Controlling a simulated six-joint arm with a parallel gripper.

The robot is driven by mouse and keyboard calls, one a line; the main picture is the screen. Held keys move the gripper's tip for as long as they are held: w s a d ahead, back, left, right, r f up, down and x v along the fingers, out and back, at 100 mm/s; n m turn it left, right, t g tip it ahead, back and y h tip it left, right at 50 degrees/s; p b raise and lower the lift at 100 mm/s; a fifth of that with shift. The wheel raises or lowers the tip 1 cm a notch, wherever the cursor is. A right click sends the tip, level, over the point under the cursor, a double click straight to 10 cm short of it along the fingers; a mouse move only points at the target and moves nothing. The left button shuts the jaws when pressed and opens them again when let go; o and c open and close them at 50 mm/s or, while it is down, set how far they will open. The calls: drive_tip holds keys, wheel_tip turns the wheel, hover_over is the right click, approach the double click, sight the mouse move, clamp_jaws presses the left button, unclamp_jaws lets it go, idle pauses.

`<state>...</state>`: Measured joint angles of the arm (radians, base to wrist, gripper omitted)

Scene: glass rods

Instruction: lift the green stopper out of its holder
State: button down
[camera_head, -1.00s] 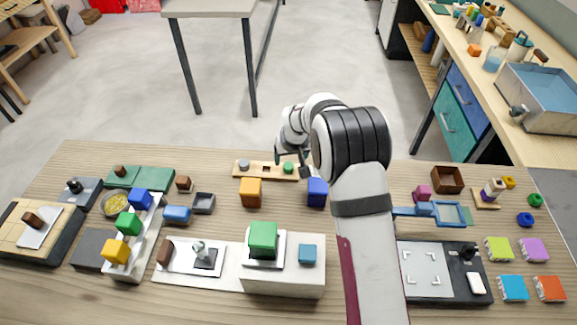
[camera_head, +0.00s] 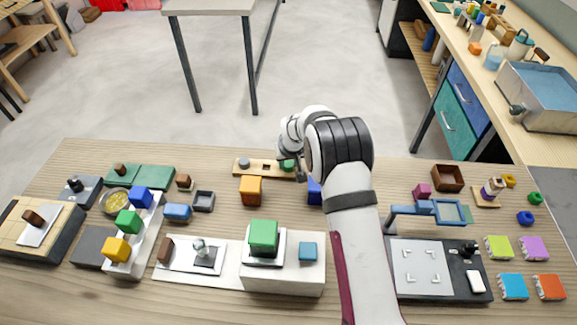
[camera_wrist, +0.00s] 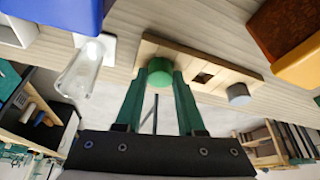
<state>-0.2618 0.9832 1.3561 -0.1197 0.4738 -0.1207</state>
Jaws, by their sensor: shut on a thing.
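The wooden holder (camera_head: 265,169) lies near the back edge of the table, and it fills the upper middle of the wrist view (camera_wrist: 190,62). The round green stopper (camera_wrist: 162,71) is at one end of it; in the head view it shows partly (camera_head: 287,165) beside my gripper. My gripper (camera_wrist: 161,84) has its green fingers shut on the stopper's sides. I cannot tell whether the stopper's lower part is still in its hole. A grey stopper (camera_wrist: 238,92) sits at the holder's other end, with an empty square hole between them.
A blue block (camera_head: 314,191) and an orange block (camera_head: 251,190) stand in front of the holder. A clear glass piece (camera_wrist: 80,72) is close to the stopper in the wrist view. Beyond the holder, the table's back edge is near.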

sight(290, 165)
wheel_tip(290, 165, up, 5)
drive_tip(key=shift+d+f, duration=0.15)
drive_tip(key=shift+f, duration=0.05)
drive_tip(key=s+d+r, duration=0.3)
drive_tip(key=d+r, duration=0.3)
drive_tip(key=d, duration=0.5)
drive_tip(key=shift+r, duration=0.25)
drive_tip(key=shift+s, duration=0.1)
